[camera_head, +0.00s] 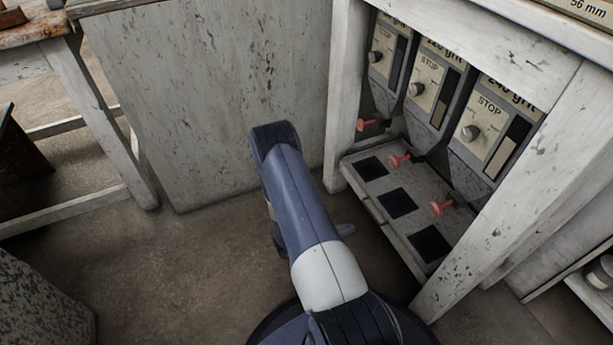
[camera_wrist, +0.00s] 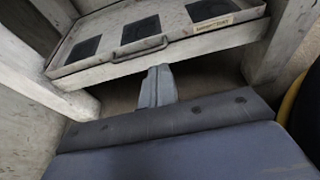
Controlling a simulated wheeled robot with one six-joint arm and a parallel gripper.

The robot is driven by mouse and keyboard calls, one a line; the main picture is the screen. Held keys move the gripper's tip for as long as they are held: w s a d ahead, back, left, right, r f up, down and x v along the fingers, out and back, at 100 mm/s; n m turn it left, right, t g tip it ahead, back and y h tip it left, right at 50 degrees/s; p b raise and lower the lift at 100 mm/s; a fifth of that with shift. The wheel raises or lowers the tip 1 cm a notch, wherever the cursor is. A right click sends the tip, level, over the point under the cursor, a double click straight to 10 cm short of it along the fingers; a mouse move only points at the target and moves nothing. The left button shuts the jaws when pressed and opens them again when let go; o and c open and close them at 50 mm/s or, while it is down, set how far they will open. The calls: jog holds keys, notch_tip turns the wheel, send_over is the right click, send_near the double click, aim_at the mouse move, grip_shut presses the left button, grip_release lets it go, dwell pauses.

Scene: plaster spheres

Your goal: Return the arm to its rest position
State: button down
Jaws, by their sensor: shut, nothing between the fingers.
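My gripper (camera_wrist: 160,72) shows in the wrist view as narrow grey fingers. They are closed together and hold nothing. They point toward the front of a low tray and appear apart from it, over the floor. My blue and white arm (camera_head: 298,205) is bent in the lower middle of the head view. It stands in front of the cabinet and hides most of the gripper.
A white-framed cabinet holds three hoppers (camera_head: 487,130) with knobs and red handles (camera_head: 440,207). Below them is a tray (camera_head: 372,200) with dark squares; its front handle (camera_wrist: 140,48) shows close by in the wrist view. A panel (camera_head: 210,100) stands behind my arm. Floor (camera_head: 150,260) is clear at left.

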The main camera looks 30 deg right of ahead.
jog(key=shift+d, duration=0.1)
jog(key=x, duration=0.4)
jog(key=r+b+x, duration=0.1)
jog(key=x, duration=0.4)
jog(key=b+x, duration=0.1)
jog(key=x, duration=0.3)
jog(key=shift+d+r, duration=0.1)
jog(key=shift+d, duration=0.5)
jog(key=shift+a, duration=0.15)
jog(key=shift+w, duration=0.1)
